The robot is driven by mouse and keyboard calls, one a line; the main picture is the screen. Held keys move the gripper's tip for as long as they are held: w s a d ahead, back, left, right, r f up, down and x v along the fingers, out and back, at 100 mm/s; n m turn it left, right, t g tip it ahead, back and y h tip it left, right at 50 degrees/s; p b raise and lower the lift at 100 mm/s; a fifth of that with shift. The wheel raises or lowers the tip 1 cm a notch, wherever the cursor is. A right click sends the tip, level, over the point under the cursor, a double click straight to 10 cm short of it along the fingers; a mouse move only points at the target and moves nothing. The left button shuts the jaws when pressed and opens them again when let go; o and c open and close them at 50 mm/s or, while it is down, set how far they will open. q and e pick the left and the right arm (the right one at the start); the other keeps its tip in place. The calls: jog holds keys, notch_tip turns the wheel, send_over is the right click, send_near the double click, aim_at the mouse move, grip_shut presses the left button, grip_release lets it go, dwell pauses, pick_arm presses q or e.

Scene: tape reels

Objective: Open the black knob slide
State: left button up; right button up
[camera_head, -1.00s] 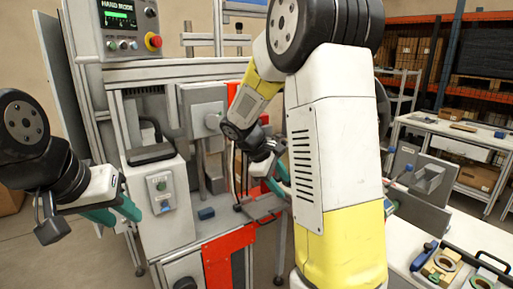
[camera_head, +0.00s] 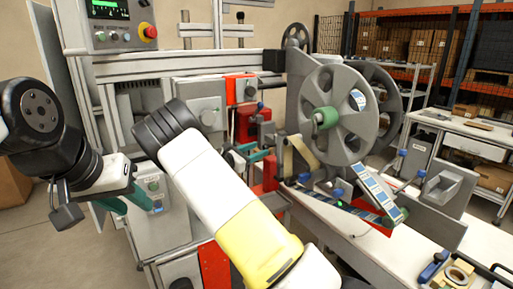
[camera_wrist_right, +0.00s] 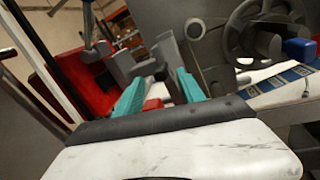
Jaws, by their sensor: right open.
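My right gripper (camera_head: 243,158) is at the machine front, partly hidden behind my own arm in the head view. In the right wrist view its teal fingers (camera_wrist_right: 158,95) are open, with a gap between them. A dark grey piece with a small dark knob-like part (camera_wrist_right: 150,69) stands at that gap, near the fingertips; I cannot tell whether they touch it or whether it is the black knob slide. My left gripper (camera_head: 127,201) hangs at the left, its teal fingers apart and empty, in front of the grey control box.
A large grey reel (camera_head: 315,93) with a green hub stands right of the right gripper. A red part (camera_head: 246,122) is behind it. A control panel (camera_head: 118,22) is at upper left. A white table (camera_head: 400,257) with a tape roll (camera_head: 459,273) lies at lower right.

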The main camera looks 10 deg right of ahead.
aim_at(266, 146)
jog(key=x, duration=0.5)
grip_shut()
dwell(1.4)
